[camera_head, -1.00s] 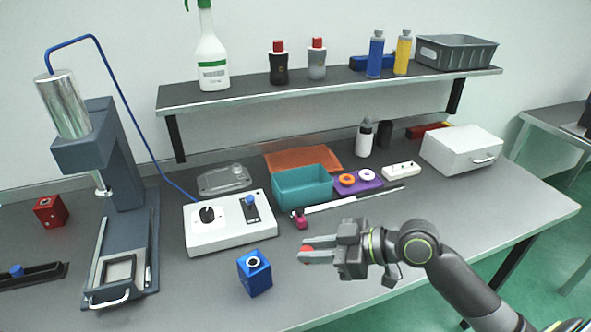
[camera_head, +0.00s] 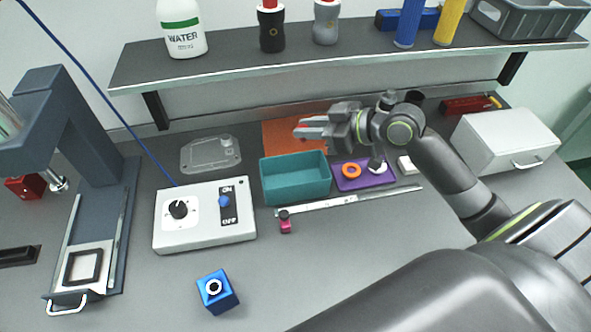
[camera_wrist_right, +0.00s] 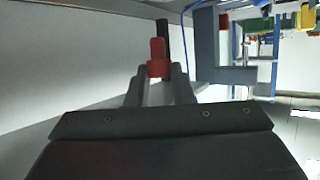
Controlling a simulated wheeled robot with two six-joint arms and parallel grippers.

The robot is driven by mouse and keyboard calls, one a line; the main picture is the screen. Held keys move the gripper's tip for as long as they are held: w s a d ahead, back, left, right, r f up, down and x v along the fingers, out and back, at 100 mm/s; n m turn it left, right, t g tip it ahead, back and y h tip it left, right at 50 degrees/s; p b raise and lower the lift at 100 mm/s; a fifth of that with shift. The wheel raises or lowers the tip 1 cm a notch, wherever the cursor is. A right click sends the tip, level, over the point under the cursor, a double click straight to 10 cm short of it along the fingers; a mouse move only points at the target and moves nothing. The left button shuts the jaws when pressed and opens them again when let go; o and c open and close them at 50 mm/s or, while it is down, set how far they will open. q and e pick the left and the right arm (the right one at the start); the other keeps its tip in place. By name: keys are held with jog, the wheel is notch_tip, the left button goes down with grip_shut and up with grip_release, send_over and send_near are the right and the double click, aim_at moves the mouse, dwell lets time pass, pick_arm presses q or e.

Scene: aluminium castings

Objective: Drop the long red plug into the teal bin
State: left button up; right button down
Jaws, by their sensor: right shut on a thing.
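The long red plug (camera_wrist_right: 158,58) is between the fingers of my right gripper (camera_wrist_right: 160,82) in the right wrist view, with its red body standing out past the fingertips. In the head view my right gripper (camera_head: 312,127) is above the back of the teal bin (camera_head: 296,178), near its right half, and only a bit of red shows at the fingers. The teal bin is open-topped and looks empty inside. My left gripper is not in view.
An orange mat (camera_head: 284,136) lies behind the bin. A purple tray (camera_head: 350,183) with an orange ring (camera_head: 351,170) is to its right. A steel ruler (camera_head: 345,200) and a small pink-red item (camera_head: 285,222) lie in front. The white control box (camera_head: 205,235) is left. The shelf edge (camera_head: 330,62) runs above.

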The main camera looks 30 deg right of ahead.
notch_tip(320, 180, down, 6)
jog(key=b, duration=0.4)
jog(key=shift+s+r, duration=0.1)
jog(key=shift+r, duration=0.05)
jog(key=c, duration=1.2)
grip_release()
